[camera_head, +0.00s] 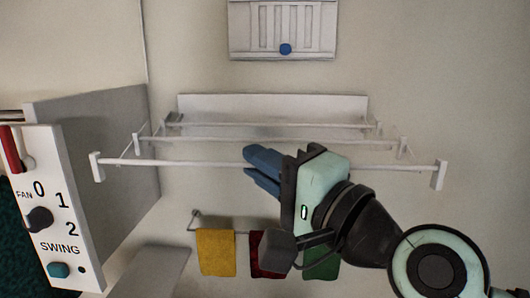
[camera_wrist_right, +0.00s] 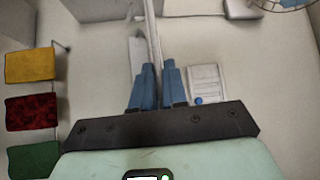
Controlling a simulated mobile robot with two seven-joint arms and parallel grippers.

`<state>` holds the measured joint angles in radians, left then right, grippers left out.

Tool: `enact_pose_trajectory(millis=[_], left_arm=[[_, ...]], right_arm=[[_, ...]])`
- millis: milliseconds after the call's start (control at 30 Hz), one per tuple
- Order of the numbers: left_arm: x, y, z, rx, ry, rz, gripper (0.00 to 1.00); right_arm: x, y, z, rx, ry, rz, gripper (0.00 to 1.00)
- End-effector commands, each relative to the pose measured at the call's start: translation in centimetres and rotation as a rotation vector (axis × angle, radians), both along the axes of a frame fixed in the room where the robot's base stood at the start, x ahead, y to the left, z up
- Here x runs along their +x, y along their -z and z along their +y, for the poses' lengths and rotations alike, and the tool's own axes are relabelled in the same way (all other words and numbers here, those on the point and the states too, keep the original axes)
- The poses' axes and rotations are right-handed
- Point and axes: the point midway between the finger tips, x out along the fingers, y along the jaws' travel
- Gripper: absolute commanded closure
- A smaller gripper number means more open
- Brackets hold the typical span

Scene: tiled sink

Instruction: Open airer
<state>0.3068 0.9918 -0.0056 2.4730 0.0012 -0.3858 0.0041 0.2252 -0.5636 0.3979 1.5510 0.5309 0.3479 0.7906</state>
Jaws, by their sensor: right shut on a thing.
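The white airer (camera_head: 272,103) is fixed on the wall in the middle of the head view. Its rods stand apart from one another, drawn out from the back plate, and the front rod (camera_head: 200,164) runs between two end blocks. My right gripper (camera_head: 262,166) has its blue fingers on the front rod, near the rod's middle. In the right wrist view, the rod (camera_wrist_right: 151,28) passes between the two fingers (camera_wrist_right: 158,78), which are shut on it. Part of the rod is hidden behind the gripper. My left gripper is not in view.
A yellow towel (camera_head: 216,252), a red towel (camera_head: 262,254) and a green towel (camera_head: 322,264) hang on a rail below the airer. A control panel (camera_head: 62,220) with knobs stands at left. A white vented panel with a blue knob (camera_head: 285,49) is above.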

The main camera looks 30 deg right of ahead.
Motion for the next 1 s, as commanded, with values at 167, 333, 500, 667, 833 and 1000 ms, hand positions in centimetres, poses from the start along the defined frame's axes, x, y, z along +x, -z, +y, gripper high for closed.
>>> enact_pose_trajectory(millis=[167, 333, 500, 667, 833, 1000], left_arm=[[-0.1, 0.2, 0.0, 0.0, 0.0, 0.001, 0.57], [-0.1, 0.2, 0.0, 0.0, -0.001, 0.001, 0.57], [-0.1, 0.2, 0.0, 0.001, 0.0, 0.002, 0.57], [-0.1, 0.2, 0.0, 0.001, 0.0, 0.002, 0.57], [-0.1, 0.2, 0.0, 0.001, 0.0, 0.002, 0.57], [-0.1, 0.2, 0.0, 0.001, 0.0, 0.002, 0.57]], right_arm=[[-2.3, 0.2, 1.4, -0.002, -0.001, 0.004, 1.0], [-3.2, 0.1, 2.0, 0.0, -0.002, 0.004, 1.0], [-3.4, 0.1, 2.2, 0.0, -0.002, 0.004, 1.0], [-3.3, 0.1, 2.1, 0.0, -0.003, 0.004, 1.0], [-3.3, 0.1, 2.1, 0.0, -0.002, 0.003, 0.71], [-3.3, 0.1, 2.1, 0.0, -0.002, 0.002, 0.71]])
